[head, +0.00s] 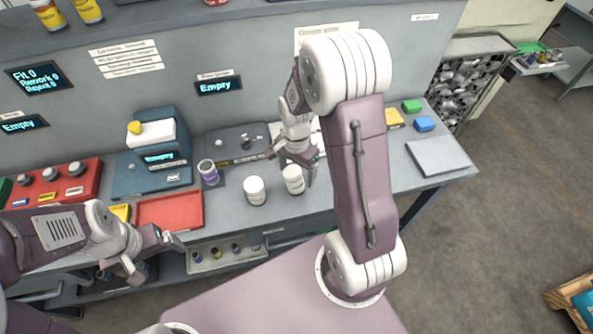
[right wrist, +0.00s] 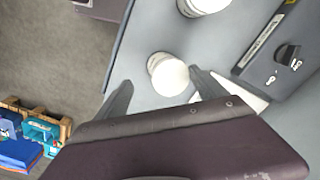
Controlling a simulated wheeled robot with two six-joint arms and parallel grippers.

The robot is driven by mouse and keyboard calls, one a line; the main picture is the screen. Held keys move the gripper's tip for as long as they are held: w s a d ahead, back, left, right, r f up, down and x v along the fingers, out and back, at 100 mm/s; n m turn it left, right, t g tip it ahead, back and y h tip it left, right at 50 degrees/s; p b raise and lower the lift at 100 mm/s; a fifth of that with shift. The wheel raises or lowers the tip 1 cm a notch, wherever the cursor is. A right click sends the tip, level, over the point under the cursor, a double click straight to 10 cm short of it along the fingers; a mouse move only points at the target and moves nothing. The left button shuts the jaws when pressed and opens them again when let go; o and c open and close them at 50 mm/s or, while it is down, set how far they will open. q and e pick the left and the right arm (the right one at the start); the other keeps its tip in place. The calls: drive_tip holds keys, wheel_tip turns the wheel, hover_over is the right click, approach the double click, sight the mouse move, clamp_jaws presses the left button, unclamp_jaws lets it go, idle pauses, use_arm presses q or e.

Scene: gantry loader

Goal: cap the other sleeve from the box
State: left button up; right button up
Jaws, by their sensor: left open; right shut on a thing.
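Two white cylinders stand near the front edge of the bench: a left one (head: 255,191) and a right one (head: 293,181). My right gripper (head: 296,164) comes down from above and is shut on the right cylinder, which also shows between the fingers in the right wrist view (right wrist: 168,75). The left cylinder stands apart, at the top of that view (right wrist: 203,5). A purple cup-like piece with a pale top (head: 209,173) stands left of them. My left gripper (head: 158,256) is open and empty in front of the red tray (head: 170,209). I cannot tell which thing is the box.

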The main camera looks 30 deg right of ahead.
wheel_tip(320, 180, up, 9)
drive_tip(key=shift+a+f, duration=0.1)
idle(0.3)
idle(0.5)
